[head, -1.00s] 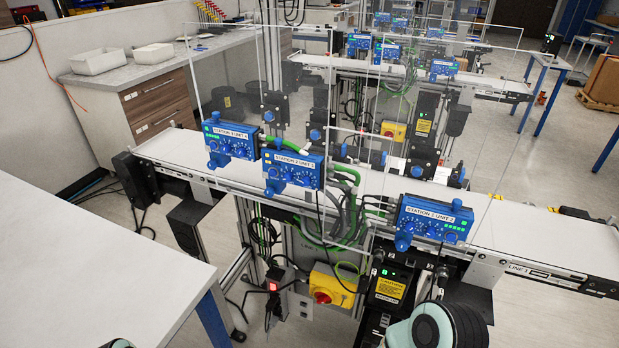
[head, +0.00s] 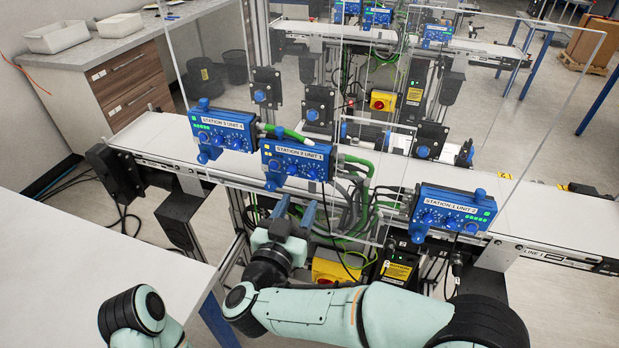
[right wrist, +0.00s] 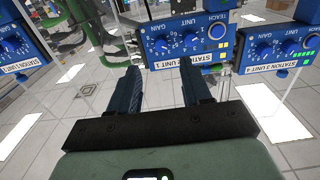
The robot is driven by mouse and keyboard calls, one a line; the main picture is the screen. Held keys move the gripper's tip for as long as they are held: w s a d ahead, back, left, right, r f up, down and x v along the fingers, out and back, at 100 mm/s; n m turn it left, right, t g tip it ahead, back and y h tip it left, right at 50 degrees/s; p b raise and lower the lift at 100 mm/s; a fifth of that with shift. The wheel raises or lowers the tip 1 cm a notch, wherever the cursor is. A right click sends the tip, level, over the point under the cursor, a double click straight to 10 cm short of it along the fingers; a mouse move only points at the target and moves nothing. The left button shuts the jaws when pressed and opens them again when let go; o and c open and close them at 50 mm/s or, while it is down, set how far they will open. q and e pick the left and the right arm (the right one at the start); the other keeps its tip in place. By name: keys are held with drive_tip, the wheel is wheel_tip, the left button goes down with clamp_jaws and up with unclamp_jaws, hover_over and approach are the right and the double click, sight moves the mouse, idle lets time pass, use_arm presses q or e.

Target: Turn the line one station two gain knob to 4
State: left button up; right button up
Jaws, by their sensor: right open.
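The blue station 2 unit (head: 296,157) is mounted on the front rail of the near conveyor, in the middle of the head view. It shows upside down in the right wrist view (right wrist: 205,28), with yellow lamps. Its gain knob (right wrist: 162,45) is blue and is the left dial there; it is the right one in the head view (head: 312,174). I cannot read its setting. My right gripper (head: 295,208) is open and empty, just below and in front of this unit. Its fingers (right wrist: 160,72) point at the unit, apart from the knob. My left gripper is not in view.
The station 1 unit (head: 452,212) is to the right, and the station 3 unit (head: 222,133) to the left. Clear panels stand above the conveyor belt (head: 545,217). Green cables (head: 358,180) hang beside the station 2 unit. A white table (head: 80,270) is at left.

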sight(311, 178)
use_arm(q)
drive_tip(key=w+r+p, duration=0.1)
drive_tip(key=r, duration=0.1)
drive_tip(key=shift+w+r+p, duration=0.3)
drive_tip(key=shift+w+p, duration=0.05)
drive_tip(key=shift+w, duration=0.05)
use_arm(e)
drive_tip(key=x, duration=0.8)
drive_tip(key=shift+w+f, duration=0.1)
drive_tip(key=shift+w, duration=0.1)
drive_tip(key=shift+c, duration=0.3)
clamp_jaws()
